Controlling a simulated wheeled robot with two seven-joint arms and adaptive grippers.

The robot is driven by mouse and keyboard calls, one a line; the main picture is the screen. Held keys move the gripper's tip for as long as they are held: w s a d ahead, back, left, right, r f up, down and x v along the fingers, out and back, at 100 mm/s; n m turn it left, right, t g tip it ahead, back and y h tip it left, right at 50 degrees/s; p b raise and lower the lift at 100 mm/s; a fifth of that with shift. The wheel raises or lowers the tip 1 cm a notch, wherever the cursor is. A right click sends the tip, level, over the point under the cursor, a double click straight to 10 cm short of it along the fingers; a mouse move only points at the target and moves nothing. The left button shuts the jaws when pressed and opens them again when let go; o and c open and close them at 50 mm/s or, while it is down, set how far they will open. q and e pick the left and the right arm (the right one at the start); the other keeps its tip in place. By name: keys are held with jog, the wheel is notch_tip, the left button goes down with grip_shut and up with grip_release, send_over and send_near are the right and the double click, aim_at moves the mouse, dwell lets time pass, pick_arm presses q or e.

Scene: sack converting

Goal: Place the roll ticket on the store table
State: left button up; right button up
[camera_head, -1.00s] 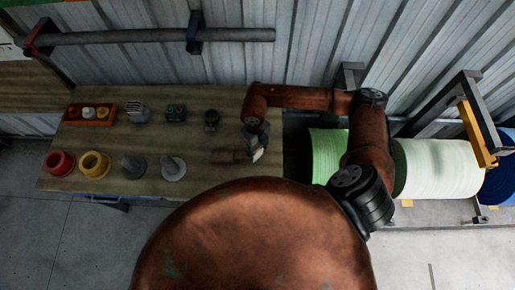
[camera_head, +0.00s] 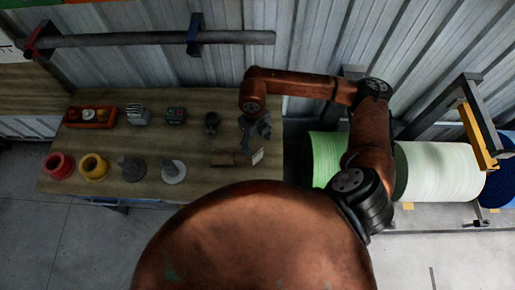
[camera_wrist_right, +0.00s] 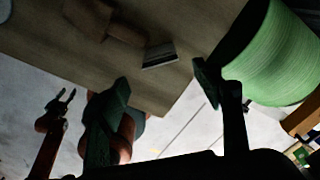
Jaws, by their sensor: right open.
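The roll ticket looks to be the small pale card (camera_head: 258,157) at the right end of the wooden store table (camera_head: 130,190). It also shows in the right wrist view (camera_wrist_right: 160,54), on the table near its edge. My right gripper (camera_head: 256,136) is just behind the card in the head view, apart from it. Its fingers (camera_wrist_right: 165,90) are spread wide in the right wrist view, with nothing between them. A small dark two-pronged end on a reddish arm, likely my left gripper (camera_wrist_right: 62,102), shows at lower left there; its jaw state is unclear.
A brown block (camera_head: 225,158) lies left of the card. Several spools and small devices stand further left, with a red tray (camera_head: 90,117) at the back. A green roll (camera_head: 326,155) and a white roll (camera_head: 437,170) are right of the table. A corrugated wall rises behind.

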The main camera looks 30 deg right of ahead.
jog(key=shift+w+r, duration=0.15)
jog(key=shift+r, duration=2.1)
